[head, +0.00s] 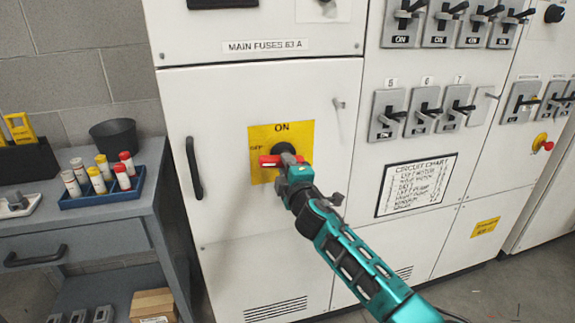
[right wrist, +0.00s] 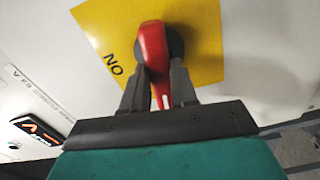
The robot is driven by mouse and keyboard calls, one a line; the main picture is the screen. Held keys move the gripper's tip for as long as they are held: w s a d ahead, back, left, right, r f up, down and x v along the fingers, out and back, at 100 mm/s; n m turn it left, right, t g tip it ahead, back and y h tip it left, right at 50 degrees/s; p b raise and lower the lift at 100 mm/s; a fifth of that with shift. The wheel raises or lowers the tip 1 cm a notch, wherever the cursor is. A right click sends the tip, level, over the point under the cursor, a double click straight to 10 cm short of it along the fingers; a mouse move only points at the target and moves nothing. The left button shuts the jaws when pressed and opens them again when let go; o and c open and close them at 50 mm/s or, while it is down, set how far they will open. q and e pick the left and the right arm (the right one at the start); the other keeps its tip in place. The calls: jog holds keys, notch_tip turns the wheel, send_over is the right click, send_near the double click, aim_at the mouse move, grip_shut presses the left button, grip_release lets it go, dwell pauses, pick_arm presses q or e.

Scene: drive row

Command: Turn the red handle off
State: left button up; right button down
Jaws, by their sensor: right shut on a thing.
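The red handle (head: 268,160) sits on a yellow plate (head: 258,135) on the large white cabinet door. ON is printed at the plate's top and OFF at its left. The handle lies about level, with its left end towards OFF. My right gripper (head: 288,163) is shut on the handle and hides part of it and its hub. My left gripper is not in view.
A black door pull (head: 194,168) is left of the plate. Rows of grey switches (head: 388,115) and a circuit chart (head: 416,185) are at the right. A grey bench (head: 85,222) with a blue tray (head: 100,198) of jars and a dark pot (head: 116,139) stands left.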

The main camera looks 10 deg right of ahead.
jog(key=shift+n, duration=0.8)
jog(key=c, duration=0.9)
grip_release()
jog(key=s, duration=0.4)
jog(key=s+p, duration=0.1)
jog(key=s, duration=0.8)
jog(key=shift+d, duration=0.25)
